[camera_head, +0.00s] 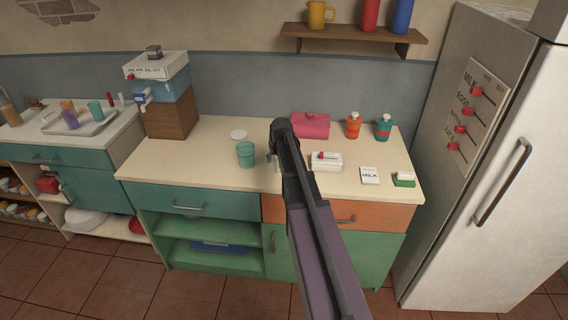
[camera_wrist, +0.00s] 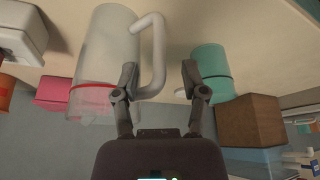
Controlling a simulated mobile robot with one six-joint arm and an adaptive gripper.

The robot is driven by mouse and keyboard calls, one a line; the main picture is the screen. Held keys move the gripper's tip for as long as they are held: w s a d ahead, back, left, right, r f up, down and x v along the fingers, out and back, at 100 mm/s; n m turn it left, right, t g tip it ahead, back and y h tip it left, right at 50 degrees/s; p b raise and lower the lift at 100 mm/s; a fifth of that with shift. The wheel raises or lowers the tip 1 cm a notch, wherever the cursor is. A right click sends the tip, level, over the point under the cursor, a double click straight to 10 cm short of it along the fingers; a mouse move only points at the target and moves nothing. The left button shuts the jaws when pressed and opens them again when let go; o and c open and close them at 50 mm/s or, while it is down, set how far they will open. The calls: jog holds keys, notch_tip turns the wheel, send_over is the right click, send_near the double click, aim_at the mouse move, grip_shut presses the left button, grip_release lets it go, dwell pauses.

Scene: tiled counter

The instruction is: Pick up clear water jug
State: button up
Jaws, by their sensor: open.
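The clear water jug (camera_wrist: 103,45) fills the left of the wrist view, with a red line around it and a pale handle (camera_wrist: 158,50) on its right side. My gripper (camera_wrist: 160,76) is open, its fingers on either side of the handle's outer bar. In the head view my arm hides nearly all of the jug and most of my gripper, which is over the counter.
A teal cup (camera_head: 245,154) stands close to my gripper; it also shows beside the right finger in the wrist view (camera_wrist: 212,72). A pink box (camera_head: 311,125), two bottles, a white box (camera_head: 326,161) and a milk carton (camera_head: 369,176) are to the right. A water dispenser (camera_head: 170,95) stands left.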

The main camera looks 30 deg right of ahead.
jog(key=shift+b+x, duration=0.95)
jog(key=shift+x, duration=0.4)
grip_shut()
